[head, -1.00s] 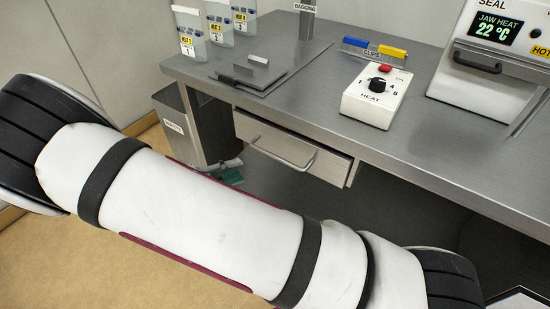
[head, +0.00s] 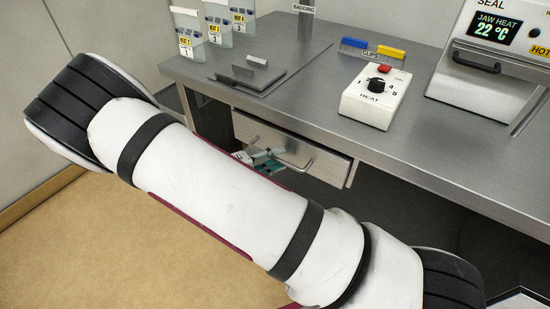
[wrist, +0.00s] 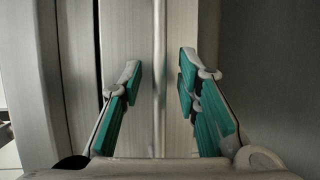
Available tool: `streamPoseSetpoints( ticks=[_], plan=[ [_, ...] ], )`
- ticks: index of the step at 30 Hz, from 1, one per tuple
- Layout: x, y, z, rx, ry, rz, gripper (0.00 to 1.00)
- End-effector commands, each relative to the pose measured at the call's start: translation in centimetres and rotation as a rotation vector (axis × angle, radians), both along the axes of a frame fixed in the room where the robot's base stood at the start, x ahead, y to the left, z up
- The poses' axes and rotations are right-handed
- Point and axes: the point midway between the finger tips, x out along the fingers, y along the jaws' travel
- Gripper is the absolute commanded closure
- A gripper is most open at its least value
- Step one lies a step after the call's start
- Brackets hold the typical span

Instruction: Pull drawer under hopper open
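The drawer (head: 330,166) is a grey metal front under the worktop, with a bar handle (head: 302,164). It looks shut or nearly shut; I cannot tell exactly. My gripper (head: 265,160) is at the left part of the handle, partly hidden by my arm. In the wrist view, my gripper (wrist: 159,78) is open, with one teal-padded finger on each side of the handle bar (wrist: 158,35). The bar runs upright in that view, with gaps to both fingers. I cannot make out a hopper for certain.
The steel worktop (head: 430,142) overhangs the drawer. The floor (head: 90,240) at left is free.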

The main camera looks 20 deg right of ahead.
Motion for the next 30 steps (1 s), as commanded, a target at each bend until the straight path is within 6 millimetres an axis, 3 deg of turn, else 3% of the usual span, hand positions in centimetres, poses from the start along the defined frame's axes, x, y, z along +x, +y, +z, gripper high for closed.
streamPoseSetpoints(
  ticks=[8,12,23,30],
  plan=[
    [0.0,-0.1,0.0,0.0,0.0,0.0,0.7],
    [0.0,-0.1,0.0,0.0,0.0,0.001,1.0],
    [-0.2,0.2,0.0,0.0,0.002,0.002,1.0],
    [-1.9,2.7,0.0,0.001,0.002,0.006,1.0]
  ],
)
